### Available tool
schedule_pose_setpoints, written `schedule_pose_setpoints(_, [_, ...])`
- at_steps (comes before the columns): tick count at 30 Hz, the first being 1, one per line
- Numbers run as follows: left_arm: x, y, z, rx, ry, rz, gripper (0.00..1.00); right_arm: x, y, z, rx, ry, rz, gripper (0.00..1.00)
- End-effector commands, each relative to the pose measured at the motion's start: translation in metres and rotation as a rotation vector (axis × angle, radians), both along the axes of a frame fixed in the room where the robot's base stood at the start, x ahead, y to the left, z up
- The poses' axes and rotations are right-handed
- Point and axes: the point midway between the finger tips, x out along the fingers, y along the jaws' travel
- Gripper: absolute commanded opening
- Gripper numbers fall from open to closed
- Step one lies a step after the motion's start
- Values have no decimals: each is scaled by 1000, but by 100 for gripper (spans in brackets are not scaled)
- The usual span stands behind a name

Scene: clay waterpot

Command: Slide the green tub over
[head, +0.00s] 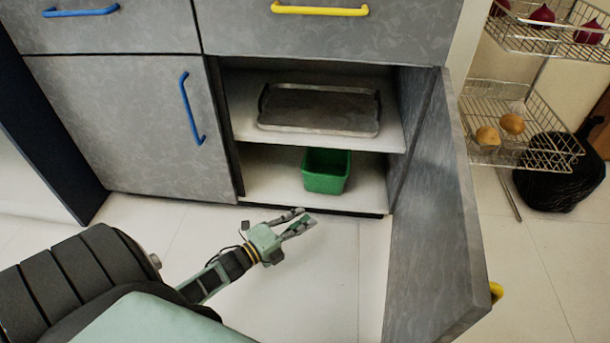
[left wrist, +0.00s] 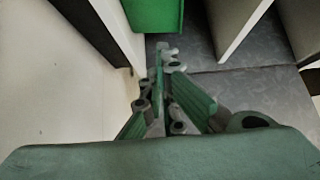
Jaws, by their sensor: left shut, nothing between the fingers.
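The green tub (head: 326,172) stands upright on the bottom shelf of the open cabinet, near the shelf's front and right of its middle. Part of it also shows at the top of the left wrist view (left wrist: 153,15). My left gripper (head: 302,221) is in front of the cabinet, nearer to me than the tub and a little left of it. It is shut and empty, apart from the tub, with its fingers pointing right. In the left wrist view the fingertips (left wrist: 167,50) are close together below the tub. My right gripper is not in view.
The cabinet door (head: 430,210) stands open to the right of the tub. A metal tray (head: 318,108) lies on the shelf above. A wire rack (head: 545,150) with potatoes and a black bag (head: 560,180) are at the far right. The floor before the cabinet is clear.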

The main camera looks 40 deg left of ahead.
Motion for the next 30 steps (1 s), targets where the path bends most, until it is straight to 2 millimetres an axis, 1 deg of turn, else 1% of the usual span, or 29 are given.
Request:
schedule_pose_setpoints(1, [12, -2, -3, 1, -6, -2, 0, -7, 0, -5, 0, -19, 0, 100])
schedule_pose_setpoints(4, [33, -7, -4, 2, -5, -1, 0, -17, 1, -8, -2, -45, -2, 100])
schedule_pose_setpoints(9, [69, -15, -5, 0, -5, -1, 0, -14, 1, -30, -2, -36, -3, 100])
schedule_pose_setpoints(11, [81, -17, -5, 1, -4, -1, 0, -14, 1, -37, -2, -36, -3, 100])
schedule_pose_setpoints(12, [85, -10, -6, 5, -2, 1, 0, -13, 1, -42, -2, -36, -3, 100])
schedule_pose_setpoints(15, [96, -4, -4, 3, -2, 0, 0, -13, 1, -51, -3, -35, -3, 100])
schedule_pose_setpoints(19, [105, 2, -3, 1, 0, 1, 0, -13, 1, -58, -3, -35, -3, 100])
schedule_pose_setpoints(23, [108, 5, -2, 0, 1, 1, 0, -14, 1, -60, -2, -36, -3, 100])
schedule_pose_setpoints(30, [109, 5, 0, -1, 1, 1, 0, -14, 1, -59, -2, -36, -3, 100])
